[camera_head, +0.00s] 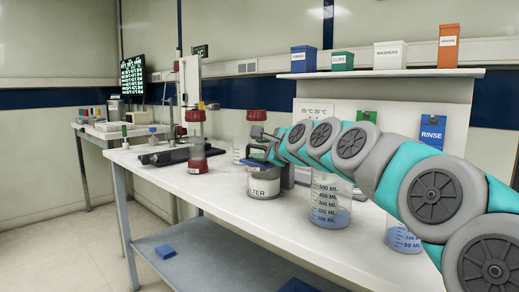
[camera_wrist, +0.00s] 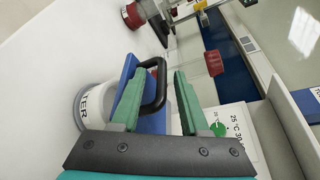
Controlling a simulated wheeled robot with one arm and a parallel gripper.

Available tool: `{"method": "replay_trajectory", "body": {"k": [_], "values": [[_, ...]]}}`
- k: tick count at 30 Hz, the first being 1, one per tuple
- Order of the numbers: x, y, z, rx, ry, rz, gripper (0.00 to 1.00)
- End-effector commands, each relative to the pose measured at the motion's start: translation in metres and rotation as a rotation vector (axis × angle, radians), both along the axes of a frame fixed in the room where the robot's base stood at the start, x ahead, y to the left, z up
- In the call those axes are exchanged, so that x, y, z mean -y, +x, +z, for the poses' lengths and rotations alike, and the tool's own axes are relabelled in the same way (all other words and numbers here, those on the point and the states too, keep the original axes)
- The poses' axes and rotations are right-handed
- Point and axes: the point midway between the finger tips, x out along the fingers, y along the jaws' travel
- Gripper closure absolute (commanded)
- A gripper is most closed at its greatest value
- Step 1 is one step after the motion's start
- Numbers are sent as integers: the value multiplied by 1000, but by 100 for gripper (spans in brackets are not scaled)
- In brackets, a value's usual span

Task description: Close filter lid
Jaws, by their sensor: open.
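The filter (camera_head: 263,188) is a white-and-grey cup with a dark "LTER" label, standing on the bench; it also shows at the left of the wrist view (camera_wrist: 93,100). Its lid (camera_wrist: 128,68) is blue with a black loop handle (camera_wrist: 160,72). In the head view only a blue strip of the lid (camera_head: 258,162) shows, at the cup's top; its exact tilt is hard to tell. My gripper (camera_wrist: 158,76) is open, with its green fingers on either side of the handle. Whether a finger touches the handle or lid is unclear. My arm partly covers this area in the head view.
Red-capped columns (camera_head: 195,140) stand left of and behind the filter. A graduated beaker (camera_head: 329,200) with blue liquid stands close on the right, and another (camera_head: 402,238) lies partly behind my arm. Small boxes (camera_head: 392,54) sit on the shelf above. The bench front is clear.

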Motion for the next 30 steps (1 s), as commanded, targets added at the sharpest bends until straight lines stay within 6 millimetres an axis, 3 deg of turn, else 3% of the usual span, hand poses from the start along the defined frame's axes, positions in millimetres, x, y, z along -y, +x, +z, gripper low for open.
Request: {"method": "replay_trajectory", "body": {"k": [8, 21, 30], "values": [[5, -8, 2, -1, 1, 0, 55], [37, -56, 14, 0, 0, -1, 55], [42, -64, 16, 1, 0, -1, 55]]}}
